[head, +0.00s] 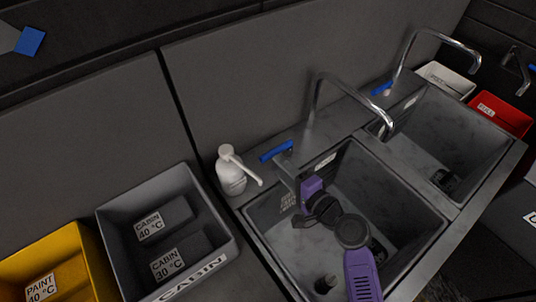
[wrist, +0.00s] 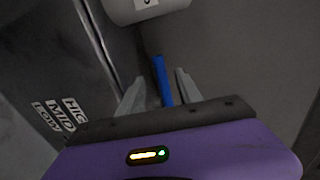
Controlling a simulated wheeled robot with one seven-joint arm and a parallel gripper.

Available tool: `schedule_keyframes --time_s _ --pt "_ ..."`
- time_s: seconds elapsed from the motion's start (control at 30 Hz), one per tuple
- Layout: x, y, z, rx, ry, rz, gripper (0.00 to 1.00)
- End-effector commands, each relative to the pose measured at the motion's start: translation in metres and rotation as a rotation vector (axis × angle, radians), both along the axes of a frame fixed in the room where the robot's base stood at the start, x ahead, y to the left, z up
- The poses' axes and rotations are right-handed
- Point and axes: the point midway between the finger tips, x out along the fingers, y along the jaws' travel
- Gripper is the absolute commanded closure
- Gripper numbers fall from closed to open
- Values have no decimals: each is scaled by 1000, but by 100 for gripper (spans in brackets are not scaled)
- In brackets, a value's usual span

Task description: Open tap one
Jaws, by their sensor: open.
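Two chrome taps with blue lever handles stand behind two grey sinks. The nearer tap (head: 318,92) has its blue handle (head: 276,151) at the left sink's back left corner. The farther tap (head: 408,50) has a blue handle (head: 382,89) too. Which tap is numbered one cannot be read. My purple gripper (head: 288,165) is over the left sink's back left edge, close to the nearer handle. In the wrist view my gripper (wrist: 159,82) is open, and the blue handle (wrist: 159,65) appears between its two grey fingers. Contact cannot be told.
A white pump bottle (head: 231,172) stands just left of the handle; a white object (wrist: 146,9) tops the wrist view. Grey (head: 103,227) and yellow (head: 85,246) bins lie left. White (head: 448,78) and red (head: 512,116) bins are at right. HIGH, MID, LOW labels (wrist: 60,115) show.

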Motion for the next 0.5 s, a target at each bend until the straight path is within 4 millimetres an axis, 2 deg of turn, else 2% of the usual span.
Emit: schedule_keyframes --time_s 0.3,0.5 --pt "38 28 -8 -4 -2 2 59" --pt "53 38 -12 -4 -3 -1 59"
